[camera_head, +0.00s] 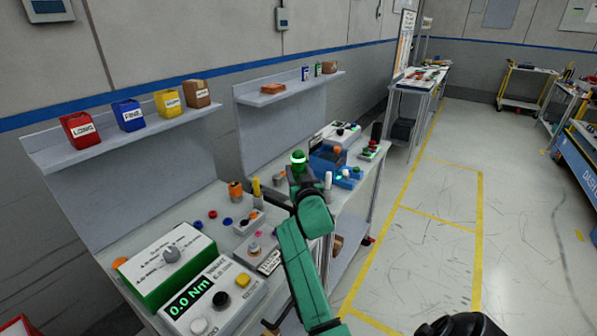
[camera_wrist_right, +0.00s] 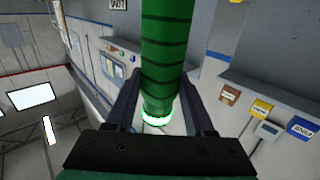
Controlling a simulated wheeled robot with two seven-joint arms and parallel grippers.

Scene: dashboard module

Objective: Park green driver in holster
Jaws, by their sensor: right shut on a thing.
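The green driver (camera_head: 298,158) is in my right gripper (camera_head: 300,178), above the workbench in the head view. In the right wrist view the green driver (camera_wrist_right: 166,50) is a thick green cylinder with dark rings and a glowing band near its lower end. It stands between the two fingers of my right gripper (camera_wrist_right: 160,112), which are shut on it. An orange-topped driver (camera_head: 235,190) and a yellow driver (camera_head: 256,188) stand upright on the bench, left of the gripper. I cannot make out the green driver's holster; my right arm covers part of the bench. My left gripper is not in view.
A torque readout box (camera_head: 205,298) and a green-sided dial box (camera_head: 168,262) stand at the front. A blue device (camera_head: 328,157) stands beyond the gripper. A shelf (camera_head: 120,137) with labelled bins overhangs the left bench.

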